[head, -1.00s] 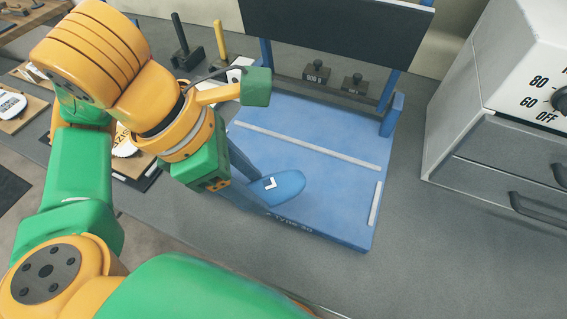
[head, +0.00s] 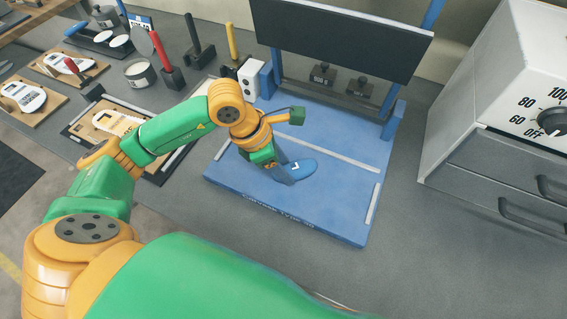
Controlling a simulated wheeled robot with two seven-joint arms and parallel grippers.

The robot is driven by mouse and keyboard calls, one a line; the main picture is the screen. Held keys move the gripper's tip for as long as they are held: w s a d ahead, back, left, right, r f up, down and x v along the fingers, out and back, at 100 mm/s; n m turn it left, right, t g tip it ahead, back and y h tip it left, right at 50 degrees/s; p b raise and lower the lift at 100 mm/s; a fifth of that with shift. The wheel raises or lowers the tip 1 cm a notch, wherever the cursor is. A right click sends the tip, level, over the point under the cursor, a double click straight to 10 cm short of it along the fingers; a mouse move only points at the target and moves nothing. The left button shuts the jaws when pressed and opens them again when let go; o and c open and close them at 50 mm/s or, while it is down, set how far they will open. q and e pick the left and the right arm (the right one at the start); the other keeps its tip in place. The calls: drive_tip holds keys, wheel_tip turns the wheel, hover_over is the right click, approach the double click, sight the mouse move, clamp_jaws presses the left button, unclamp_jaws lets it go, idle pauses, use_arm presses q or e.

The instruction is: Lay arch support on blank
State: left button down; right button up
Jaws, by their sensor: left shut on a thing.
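My left gripper (head: 285,172) is over the blue platform, shut on a blue sole-shaped piece (head: 306,168) with a white L mark. The gripper covers one end of this piece. I cannot tell whether this piece is the arch support or the blank, nor whether it touches the platform. White sole-shaped pieces lie on wooden boards at the left, one on the near board (head: 30,97), one on the far board (head: 68,64), and one partly behind my arm (head: 115,122). My right gripper is not in view.
The blue platform (head: 330,215) has pale strips, and a dark panel (head: 340,40) stands at its back. Two dark weights (head: 322,73) sit behind it. A white unit with a dial (head: 500,100) stands at the right. Upright handled tools (head: 197,45) stand at the back left.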

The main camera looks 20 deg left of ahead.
use_arm(q)
drive_tip(key=shift+f, duration=0.2)
drive_tip(key=shift+c, duration=1.4)
unclamp_jaws()
drive_tip(key=shift+r, duration=0.1)
